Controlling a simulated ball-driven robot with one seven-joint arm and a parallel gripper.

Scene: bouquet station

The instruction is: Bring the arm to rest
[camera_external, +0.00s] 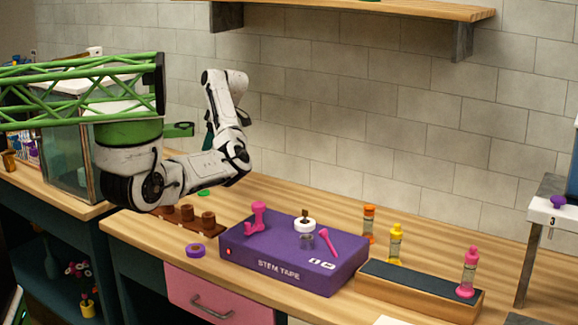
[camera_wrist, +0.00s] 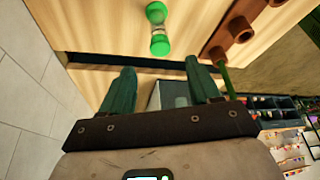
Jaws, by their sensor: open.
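My arm is bent above the left part of the wooden counter (camera_external: 400,236). My gripper (camera_wrist: 161,84) is open and empty in the wrist view, its two dark green fingers apart with nothing between them. In the external view the gripper is mostly hidden behind my arm; only a bit of dark green shows. Below and beyond the fingers, a green-capped hourglass (camera_wrist: 157,30) lies or stands on the wood, apart from the gripper.
A brown holder with round cups (camera_external: 190,216) is below my arm. A purple box (camera_external: 285,270) bears pink tools and a white-rimmed piece. Orange, yellow and pink hourglasses (camera_external: 369,224) stand to the right. A glass tank (camera_external: 66,160) is left; a shelf (camera_external: 350,10) hangs above.

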